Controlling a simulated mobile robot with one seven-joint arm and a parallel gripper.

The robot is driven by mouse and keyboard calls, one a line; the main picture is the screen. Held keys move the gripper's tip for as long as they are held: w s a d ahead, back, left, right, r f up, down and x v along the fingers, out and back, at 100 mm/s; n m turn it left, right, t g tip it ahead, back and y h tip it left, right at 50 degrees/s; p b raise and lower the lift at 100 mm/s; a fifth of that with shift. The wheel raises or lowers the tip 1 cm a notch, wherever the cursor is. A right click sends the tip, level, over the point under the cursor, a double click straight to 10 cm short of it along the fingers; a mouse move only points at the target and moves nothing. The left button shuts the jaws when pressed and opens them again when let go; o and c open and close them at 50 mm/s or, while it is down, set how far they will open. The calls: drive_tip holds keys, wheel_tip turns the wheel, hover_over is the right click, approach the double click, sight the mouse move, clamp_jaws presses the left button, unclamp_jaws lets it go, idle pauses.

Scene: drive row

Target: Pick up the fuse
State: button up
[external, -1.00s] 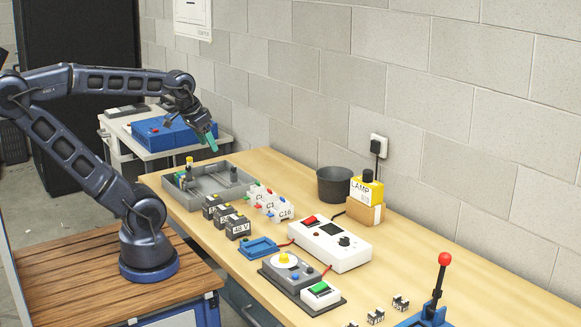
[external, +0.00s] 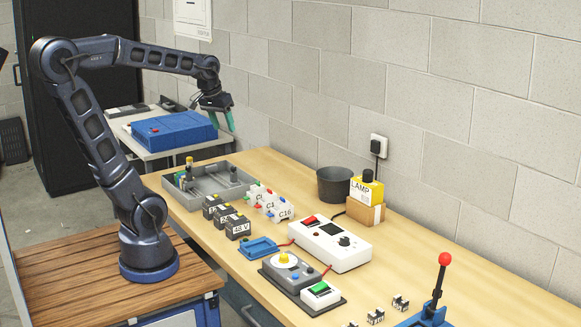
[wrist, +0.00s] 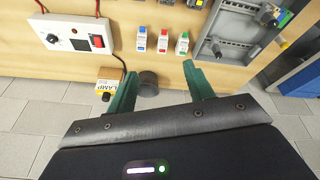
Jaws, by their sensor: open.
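My gripper (external: 221,120) is open and empty, high above the far end of the bench, with its green fingers pointing down. In the wrist view its two fingers (wrist: 160,84) are spread wide with nothing between them. A grey compartment tray (external: 226,199) lies below it on the bench and holds several small parts, one an upright piece with a yellow top (external: 189,161). The tray also shows at the upper right of the wrist view (wrist: 206,48). The parts are too small to tell which one is a fuse.
White C16 blocks (external: 284,213) and dark voltage blocks (external: 238,231) stand in front of the tray. A dark pot (external: 334,185), a yellow lamp box (external: 366,192) and a white meter box (external: 329,247) are farther right. A blue case (external: 172,131) sits on a side table.

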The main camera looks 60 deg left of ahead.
drive_tip(key=w+a+f+n+g, duration=0.1)
drive_tip(key=w+a+n, duration=0.3)
drive_tip(key=w+a, duration=0.55)
drive_tip(key=n+g, duration=0.3)
drive_tip(key=n, duration=0.9)
hover_over(190, 162)
drive_tip(key=a, duration=0.1)
drive_tip(key=f, duration=2.1)
drive_tip(key=shift+w+f, duration=0.25)
drive_tip(key=shift+w, duration=0.1)
drive_tip(key=shift+a+f, duration=0.15)
drive_tip(key=shift+f, duration=0.1)
wheel_tip(190, 162, down, 10)
drive_tip(key=shift+s+f, duration=0.15)
drive_tip(key=shift+f, duration=0.1)
drive_tip(key=shift+c, duration=0.4)
drive_tip(key=c, duration=1)
